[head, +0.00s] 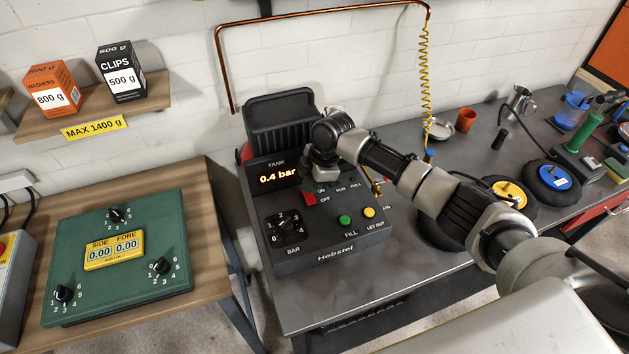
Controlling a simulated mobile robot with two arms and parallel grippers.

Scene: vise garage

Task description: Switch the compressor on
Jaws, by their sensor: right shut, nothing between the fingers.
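The black compressor (350,242), marked Hobstel, stands on the grey metal bench. Its lit tank display (277,175) reads 0.4 bar. A red switch (309,199) sits below the display beside the ON and OFF labels; its exact position is hard to tell. My right gripper (315,179) is shut and empty, pointing down just above the red switch. It partly covers the panel, and I cannot tell whether it touches the switch. A BAR knob (285,228), a green FILL button (345,221) and a yellow LET OUT button (369,212) are on the panel. My left gripper is out of view.
A green panel (150,275) with knobs lies on the wooden table at left. A shelf (145,101) above holds two boxes. A yellow coiled hose (425,85) hangs behind my right arm. Wheels, including a blue-hubbed one (553,178), lie on the bench at right.

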